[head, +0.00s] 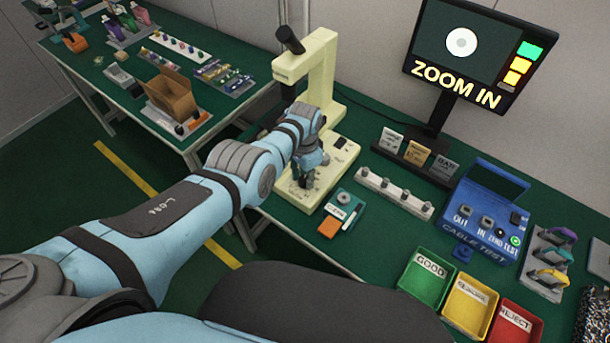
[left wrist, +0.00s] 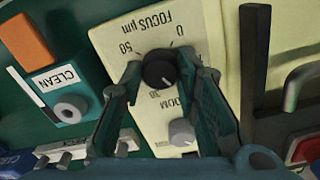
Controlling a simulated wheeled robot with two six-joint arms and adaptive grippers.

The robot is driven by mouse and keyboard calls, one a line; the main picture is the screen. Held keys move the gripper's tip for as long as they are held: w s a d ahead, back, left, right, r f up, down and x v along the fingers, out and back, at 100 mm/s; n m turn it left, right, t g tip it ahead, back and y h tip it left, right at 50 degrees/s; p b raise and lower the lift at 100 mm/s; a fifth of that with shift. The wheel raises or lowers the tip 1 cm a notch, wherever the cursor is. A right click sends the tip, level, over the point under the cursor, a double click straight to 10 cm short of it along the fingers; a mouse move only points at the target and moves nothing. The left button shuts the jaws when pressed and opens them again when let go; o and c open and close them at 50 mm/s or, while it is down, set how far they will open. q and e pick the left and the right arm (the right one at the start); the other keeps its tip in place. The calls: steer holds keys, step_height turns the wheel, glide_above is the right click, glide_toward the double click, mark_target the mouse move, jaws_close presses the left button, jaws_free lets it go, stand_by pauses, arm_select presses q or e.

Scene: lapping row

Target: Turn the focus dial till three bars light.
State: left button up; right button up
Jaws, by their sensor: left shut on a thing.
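The black focus dial (left wrist: 159,70) is on the cream microscope base, under the label FOCUS µm with 0 and 50 on its scale. My left gripper (left wrist: 161,78) is shut on the dial, one finger on each side; in the head view it (head: 306,180) is over the microscope base and hides the dial. A small light mark shows on the dial's lower edge. The monitor (head: 430,73) shows a pale round spot, the words ZOOM IN and three bright bars (head: 519,65): green at the top, two yellow-orange below. My right gripper is not in view.
A grey zoom knob (left wrist: 182,132) is close beside the dial. The microscope column (head: 318,75) stands behind my gripper. A CLEAN kit (head: 351,203) lies right of the base. A blue cable tester (head: 483,222) and green (head: 427,282), yellow and red bins are further right.

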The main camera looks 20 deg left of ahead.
mark_target(304, 179)
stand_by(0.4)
arm_select(q)
steer(key=o, duration=1.2)
steer(key=shift+c, duration=0.2)
steer(key=shift+w+r, duration=0.1)
steer(key=shift+r, duration=0.35)
step_height(304, 179, up, 11)
